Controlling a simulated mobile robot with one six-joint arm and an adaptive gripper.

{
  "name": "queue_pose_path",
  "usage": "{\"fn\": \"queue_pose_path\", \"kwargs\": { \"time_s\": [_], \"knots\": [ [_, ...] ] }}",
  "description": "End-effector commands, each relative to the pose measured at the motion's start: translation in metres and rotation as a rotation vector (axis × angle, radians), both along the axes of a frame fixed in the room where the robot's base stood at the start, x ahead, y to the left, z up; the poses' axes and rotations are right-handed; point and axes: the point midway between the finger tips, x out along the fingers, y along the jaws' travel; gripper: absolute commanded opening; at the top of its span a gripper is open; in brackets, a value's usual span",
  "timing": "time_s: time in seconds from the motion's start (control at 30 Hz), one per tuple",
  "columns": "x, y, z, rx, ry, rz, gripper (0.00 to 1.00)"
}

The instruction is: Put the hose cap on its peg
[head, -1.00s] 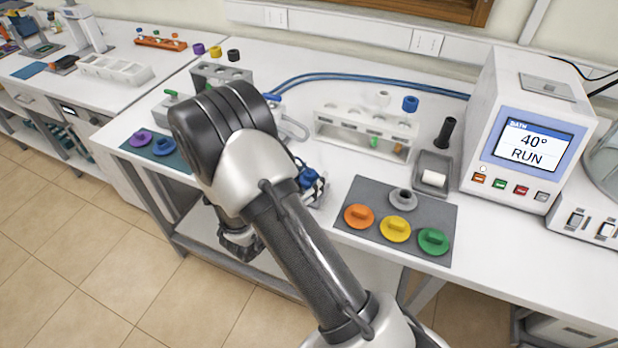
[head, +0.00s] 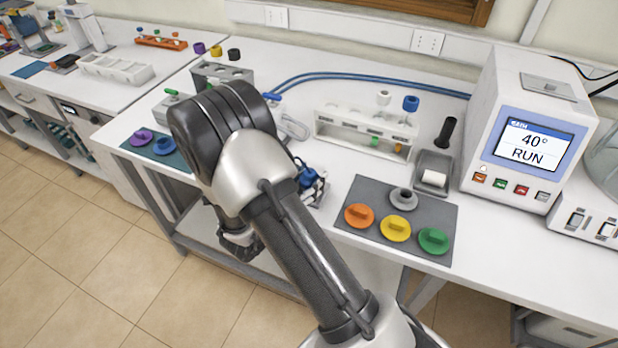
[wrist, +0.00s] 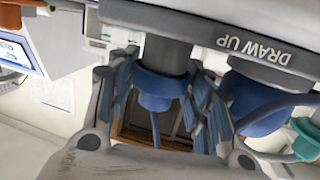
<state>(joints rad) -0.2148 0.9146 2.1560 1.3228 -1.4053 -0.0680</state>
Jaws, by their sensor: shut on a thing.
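In the wrist view, which shows the scene upside down, my gripper (wrist: 167,84) has its two blue-padded fingers on either side of a blue cap (wrist: 155,92). The gripper is shut on this cap. The cap's wide rim meets the end of a dark cylindrical peg (wrist: 165,54) that comes off a grey block marked DRAW UP (wrist: 255,50). The pads partly hide the contact, and I cannot tell how far the cap sits on the peg. In the head view my arm hides most of the gripper; blue parts (head: 307,178) show just right of the arm.
Beside the gripper, a second blue fitting (wrist: 254,101) with a blue hose and a teal part (wrist: 305,137) stand close. In the head view, a grey mat (head: 372,195) with coloured caps, a white rack (head: 345,133) and the instrument (head: 485,135) lie to the right.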

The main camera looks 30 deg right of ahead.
Motion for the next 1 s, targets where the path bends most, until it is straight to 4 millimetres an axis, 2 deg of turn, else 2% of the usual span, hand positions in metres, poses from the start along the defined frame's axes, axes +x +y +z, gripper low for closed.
{"fn": "queue_pose_path", "kwargs": {
  "time_s": [0.63,0.67,0.7,0.77,1.0],
  "knots": [
    [0.0,0.0,-0.013,0.0,-0.001,0.0,0.26],
    [0.0,0.0,-0.012,0.0,-0.001,0.0,0.48],
    [0.0,0.0,-0.012,0.0,-0.001,0.0,0.51],
    [0.0,0.0,-0.012,0.0,0.0,0.0,0.55],
    [0.0,0.0,-0.012,0.0,0.0,0.0,0.55]
  ]
}}
